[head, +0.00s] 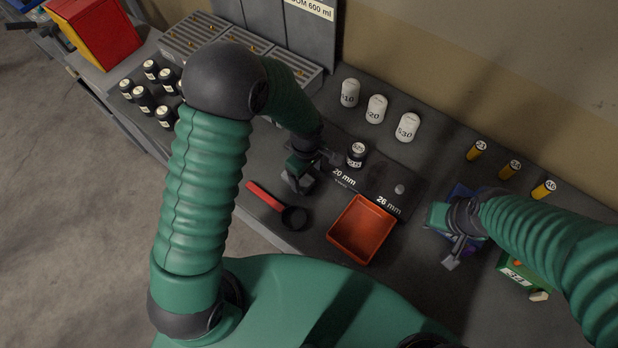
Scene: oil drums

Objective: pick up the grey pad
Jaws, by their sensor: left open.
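A small light-grey piece (399,189), the only thing here that looks like a grey pad, sits on a dark mat (376,178) marked 20 mm and 26 mm. It lies near the 26 mm mark, and its exact shape is too small to tell. My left gripper (309,174) is open over the bench, at the left end of the mat and well left of the grey piece. I see nothing between its fingers. My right gripper (456,251) is to the right of the mat, beside a blue object (461,193) that it partly hides. Its jaws are unclear.
An orange tray (362,229) and a red-handled tool (265,197) lie in front. White containers (376,109) and yellow cylinders (510,169) line the back. A green box (522,273) is at right, black jars (145,99) at left.

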